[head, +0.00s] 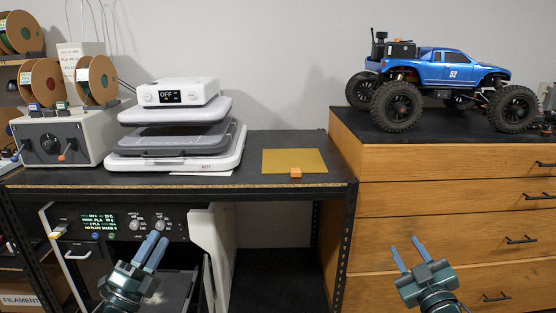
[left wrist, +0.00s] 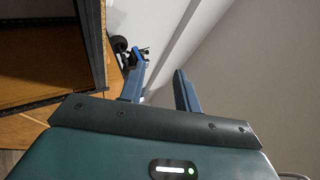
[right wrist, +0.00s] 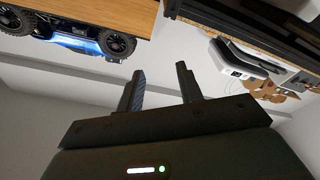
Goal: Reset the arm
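My left gripper (head: 153,250) is raised in front of the printer below the bench, at the lower left of the head view. Its two blue fingers stand apart with nothing between them, as the left wrist view (left wrist: 158,88) also shows. My right gripper (head: 404,254) is raised in front of the wooden drawers at the lower right. Its fingers are spread and empty, and they also show apart in the right wrist view (right wrist: 160,88). Neither gripper touches anything.
A blue crawler truck (head: 440,72) stands on the wooden drawer cabinet (head: 440,203). The dark bench (head: 250,178) holds a white layered machine (head: 170,145), a yellow sheet (head: 294,160), a small orange block (head: 295,173) and a spool unit (head: 62,137). A printer (head: 120,224) with its door open sits below.

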